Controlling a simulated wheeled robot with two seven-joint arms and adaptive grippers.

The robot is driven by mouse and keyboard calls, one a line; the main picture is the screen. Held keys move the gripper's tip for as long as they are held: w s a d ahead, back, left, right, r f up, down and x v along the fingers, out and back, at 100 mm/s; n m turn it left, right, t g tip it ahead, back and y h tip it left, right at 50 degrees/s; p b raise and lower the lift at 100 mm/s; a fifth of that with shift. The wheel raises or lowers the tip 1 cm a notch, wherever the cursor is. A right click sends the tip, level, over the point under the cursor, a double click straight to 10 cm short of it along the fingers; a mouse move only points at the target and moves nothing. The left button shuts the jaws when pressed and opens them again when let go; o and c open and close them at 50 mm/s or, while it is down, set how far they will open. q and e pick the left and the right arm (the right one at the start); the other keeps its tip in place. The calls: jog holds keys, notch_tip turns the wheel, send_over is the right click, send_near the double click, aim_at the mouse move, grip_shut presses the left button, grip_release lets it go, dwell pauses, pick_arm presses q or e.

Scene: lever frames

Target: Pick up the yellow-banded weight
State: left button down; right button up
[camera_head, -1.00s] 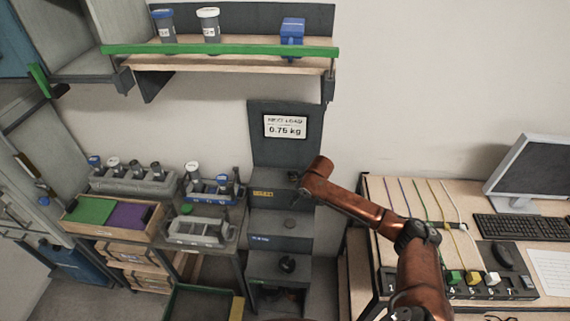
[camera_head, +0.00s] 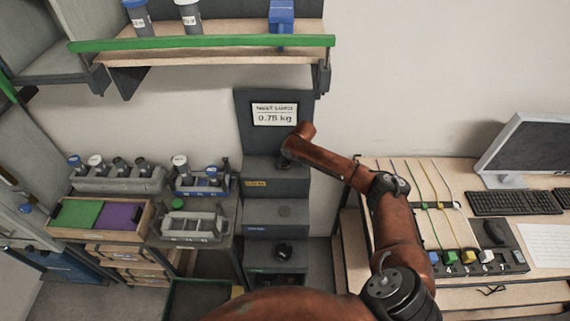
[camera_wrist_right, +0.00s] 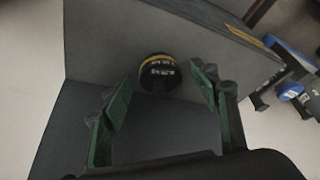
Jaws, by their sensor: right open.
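The yellow-banded weight (camera_wrist_right: 158,73) shows in the right wrist view as a dark round top with white lettering and a yellow rim. It stands on a dark grey surface, near the top centre of that view. My right gripper (camera_wrist_right: 163,80) is open, with one green-padded finger on each side of the weight and visible gaps between. In the head view my right gripper (camera_head: 284,160) is small and dark at the top step of the grey stepped stand (camera_head: 268,184), which has a yellow label. The weight cannot be made out there. My left gripper is not in view.
Lower steps carry dark knobbed pieces (camera_head: 283,250). A sign (camera_head: 275,114) reading 0.75 kg stands behind the top step. Racks of capped containers (camera_head: 118,178) stand left; a desk with cables and keyboard (camera_head: 515,201) lies right. A green-edged shelf (camera_head: 200,42) hangs above.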

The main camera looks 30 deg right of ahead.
jog(key=shift+s, duration=0.1)
jog(key=shift+c, duration=0.2)
jog(key=shift+f, duration=0.1)
jog(key=shift+c, duration=0.7)
jog(key=c, duration=1.3)
